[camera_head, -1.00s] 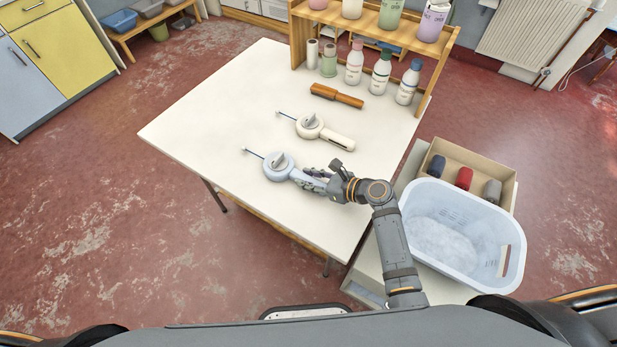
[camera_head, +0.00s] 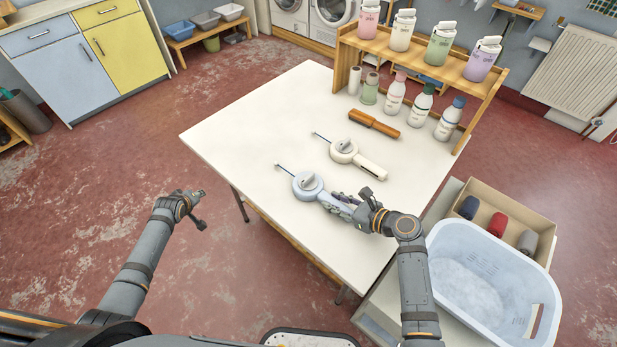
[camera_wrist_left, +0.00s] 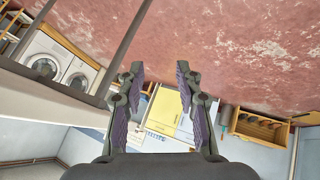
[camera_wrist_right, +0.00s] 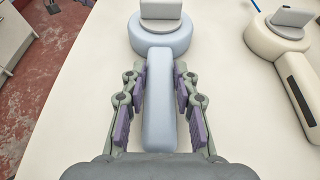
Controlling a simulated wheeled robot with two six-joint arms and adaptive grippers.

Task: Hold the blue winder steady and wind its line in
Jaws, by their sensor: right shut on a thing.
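The blue winder (camera_head: 307,184) lies on the white table, its round body toward the left and its line stub (camera_head: 284,170) sticking out at the upper left. My right gripper (camera_head: 340,203) is shut on its handle. In the right wrist view the fingers (camera_wrist_right: 160,95) lie on both sides of the pale blue handle (camera_wrist_right: 160,120), and the body with its grey crank knob (camera_wrist_right: 161,10) is just ahead. My left gripper (camera_head: 200,194) is off the table's left side, over the floor. In the left wrist view its fingers (camera_wrist_left: 160,85) are apart with nothing between them.
A cream winder (camera_head: 345,151) lies just behind the blue one, with an orange-brown wooden tool (camera_head: 374,124) beyond it. Bottles (camera_head: 395,98) and a wooden shelf (camera_head: 420,58) line the back edge. A laundry basket (camera_head: 450,240) stands at the right. The table's left part is clear.

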